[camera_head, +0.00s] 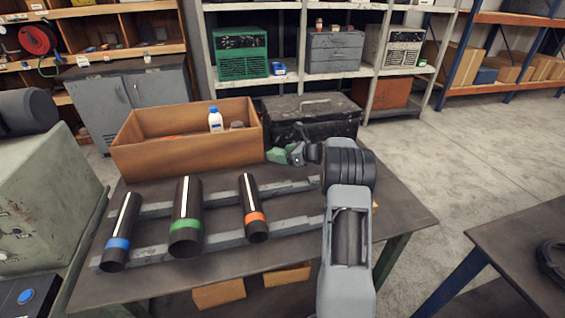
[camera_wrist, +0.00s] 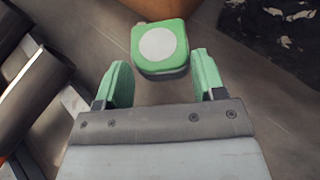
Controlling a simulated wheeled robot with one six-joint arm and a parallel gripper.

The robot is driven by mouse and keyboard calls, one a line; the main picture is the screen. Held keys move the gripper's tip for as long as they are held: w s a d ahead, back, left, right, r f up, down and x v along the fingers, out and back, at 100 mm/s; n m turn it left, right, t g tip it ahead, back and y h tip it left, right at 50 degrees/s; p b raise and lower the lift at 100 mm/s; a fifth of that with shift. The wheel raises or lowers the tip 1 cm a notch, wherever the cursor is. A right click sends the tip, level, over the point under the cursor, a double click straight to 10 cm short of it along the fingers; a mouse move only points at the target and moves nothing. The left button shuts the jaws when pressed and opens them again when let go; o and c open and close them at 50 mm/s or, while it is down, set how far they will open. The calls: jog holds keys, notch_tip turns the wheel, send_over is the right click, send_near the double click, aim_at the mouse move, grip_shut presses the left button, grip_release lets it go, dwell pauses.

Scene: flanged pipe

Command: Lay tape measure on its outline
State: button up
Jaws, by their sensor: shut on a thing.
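The tape measure (camera_wrist: 160,50) is green with a white round face. In the wrist view it sits at the tips of the two green fingers of my gripper (camera_wrist: 163,75). My gripper is shut on it, with a finger at each side. The tape measure is too small there to tell apart from the green fingers. I cannot make out an outline for it in either view.
Three dark pipes with blue (camera_head: 117,243), green (camera_head: 186,225) and orange (camera_head: 256,217) bands lie across grey rails. A wooden box (camera_head: 190,155) holding a white bottle (camera_head: 215,120) and a black toolbox (camera_head: 312,115) stand at the back. Another table (camera_head: 510,235) is at right.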

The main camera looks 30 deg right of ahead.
aim_at(284, 170)
jog(key=shift+w+f, duration=0.9)
jog(key=shift+f, duration=0.1)
jog(key=shift+w+f, duration=0.3)
jog(key=shift+f, duration=0.25)
jog(key=shift+f+p, duration=0.4)
jog(key=shift+f, duration=0.95)
jog(key=shift+f, duration=0.15)
jog(key=o, duration=1.1)
